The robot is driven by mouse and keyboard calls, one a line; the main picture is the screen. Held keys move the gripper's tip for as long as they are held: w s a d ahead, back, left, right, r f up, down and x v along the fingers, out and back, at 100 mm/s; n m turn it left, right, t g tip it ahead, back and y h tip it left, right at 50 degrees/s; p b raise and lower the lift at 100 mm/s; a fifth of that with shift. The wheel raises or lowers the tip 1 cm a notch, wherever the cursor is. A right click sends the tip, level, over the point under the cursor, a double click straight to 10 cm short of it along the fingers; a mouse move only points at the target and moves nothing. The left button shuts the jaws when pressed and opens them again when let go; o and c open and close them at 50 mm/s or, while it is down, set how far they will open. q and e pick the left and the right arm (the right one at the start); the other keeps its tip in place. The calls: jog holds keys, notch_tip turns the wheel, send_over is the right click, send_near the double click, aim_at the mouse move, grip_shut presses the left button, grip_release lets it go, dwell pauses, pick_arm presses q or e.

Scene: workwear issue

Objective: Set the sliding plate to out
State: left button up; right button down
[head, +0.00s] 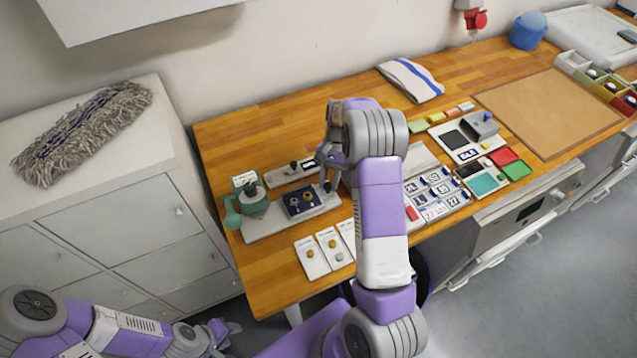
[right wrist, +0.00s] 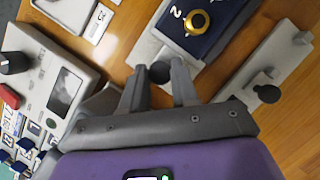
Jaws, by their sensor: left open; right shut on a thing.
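A navy plate (head: 300,201) with two ring-like fittings lies on a long white base (head: 264,227). In the right wrist view the navy plate (right wrist: 219,36) shows a gold ring and the figure 2, on its white base (right wrist: 148,45). My left gripper (head: 224,331) is open and empty, low beside the bench.
A separate white rail (head: 283,176) with a black knob lies just behind. White cards (head: 312,258) lie in front. A grey-white box (right wrist: 52,83) with a dial is near my right gripper.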

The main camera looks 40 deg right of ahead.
jog(key=shift+d, duration=0.3)
jog(key=c, duration=0.9)
grip_release()
jog(key=shift+o, duration=0.2)
jog(key=v, duration=0.7)
jog(key=shift+r+p, duration=0.3)
